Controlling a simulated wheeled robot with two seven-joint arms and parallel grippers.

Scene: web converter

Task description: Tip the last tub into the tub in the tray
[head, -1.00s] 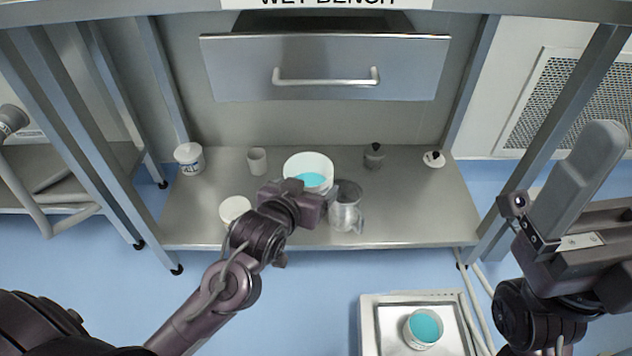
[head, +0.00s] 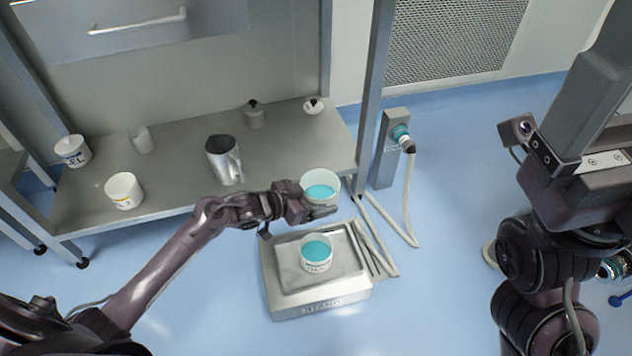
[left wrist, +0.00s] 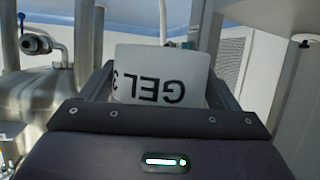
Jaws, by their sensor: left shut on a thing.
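My left gripper (head: 318,208) is shut on a white tub (head: 319,198) with teal contents, held upright above the back of the tray. The held tub also shows in the left wrist view (left wrist: 160,76), its label reading GEL upside down and its last character partly hidden. A second white tub (head: 317,255) with teal contents stands upright in the metal tray (head: 290,285), just below the held one in the head view. My right gripper (head: 560,150) shows at the right, far from both tubs; its fingertips cannot be made out.
On the bench shelf (head: 190,190) stand a white tub (head: 124,190), a GEL tub (head: 72,150), a small cup (head: 141,139), a metal jug (head: 224,160) and a small grey container (head: 253,115). A bench post (head: 374,90) and hoses (head: 395,232) are near the tray's right side.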

